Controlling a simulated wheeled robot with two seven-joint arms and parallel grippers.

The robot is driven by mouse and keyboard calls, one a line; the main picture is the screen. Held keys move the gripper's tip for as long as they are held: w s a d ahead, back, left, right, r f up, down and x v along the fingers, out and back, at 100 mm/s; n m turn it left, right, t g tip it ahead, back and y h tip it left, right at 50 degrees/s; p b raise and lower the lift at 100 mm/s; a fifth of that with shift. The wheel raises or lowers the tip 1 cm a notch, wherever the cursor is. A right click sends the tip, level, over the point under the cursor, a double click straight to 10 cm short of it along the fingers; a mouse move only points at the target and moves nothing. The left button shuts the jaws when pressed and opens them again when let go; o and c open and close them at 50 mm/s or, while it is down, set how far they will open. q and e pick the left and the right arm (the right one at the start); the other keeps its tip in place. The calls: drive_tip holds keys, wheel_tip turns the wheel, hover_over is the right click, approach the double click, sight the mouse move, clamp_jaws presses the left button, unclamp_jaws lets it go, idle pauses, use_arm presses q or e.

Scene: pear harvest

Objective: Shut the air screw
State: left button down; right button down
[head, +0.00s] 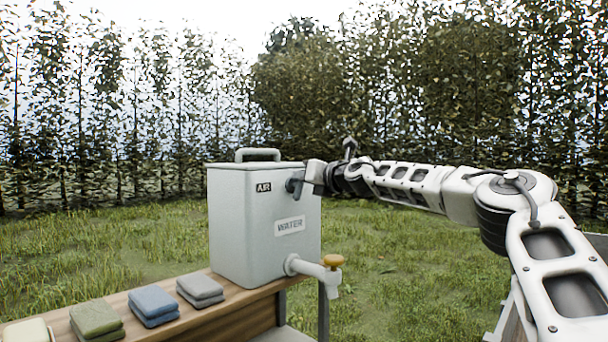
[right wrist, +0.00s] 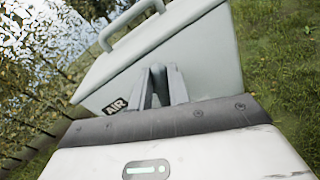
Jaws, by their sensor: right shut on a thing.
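The grey water tank (head: 235,225) stands upright on a wooden bench, with a black AIR label (head: 264,187) near its top and a WATER label below. The air screw (head: 292,186) is a small grey part on the tank's upper right, beside the AIR label. My right gripper (head: 303,181) reaches in from the right and is shut on the air screw. In the right wrist view, the fingers (right wrist: 161,86) are close together against the tank (right wrist: 205,60), next to the AIR label (right wrist: 115,106); they largely hide the screw. My left gripper is not in view.
A white tap (head: 312,270) with a yellow-brown knob (head: 333,261) sticks out low on the tank, below my right arm. Folded cloths, green (head: 96,318), blue (head: 153,304) and grey (head: 200,289), lie on the bench (head: 236,305) to the left. Grass surrounds it.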

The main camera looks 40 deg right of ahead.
use_arm(q)
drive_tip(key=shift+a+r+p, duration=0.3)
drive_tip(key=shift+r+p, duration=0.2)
drive_tip(key=shift+p, duration=0.7)
use_arm(e)
drive_tip(key=shift+w+d+f+m+g+y, duration=0.1)
drive_tip(key=shift+d+f+m+g+y, duration=0.35)
drive_tip(key=shift+m, duration=1.6)
drive_tip(key=shift+s+d+f+m+g+y, duration=0.15)
drive_tip(key=shift+m+y, duration=0.45)
drive_tip(key=shift+m, duration=1.4)
drive_tip(key=shift+w+d+f+m+g+y, duration=0.2)
drive_tip(key=shift+d+f+m+y, duration=0.25)
drive_tip(key=shift+m, duration=1.6)
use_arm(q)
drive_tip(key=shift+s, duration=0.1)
use_arm(e)
drive_tip(key=shift+a, duration=0.15)
drive_tip(key=c, duration=1.3)
unclamp_jaws()
drive_tip(key=shift+s, duration=0.2)
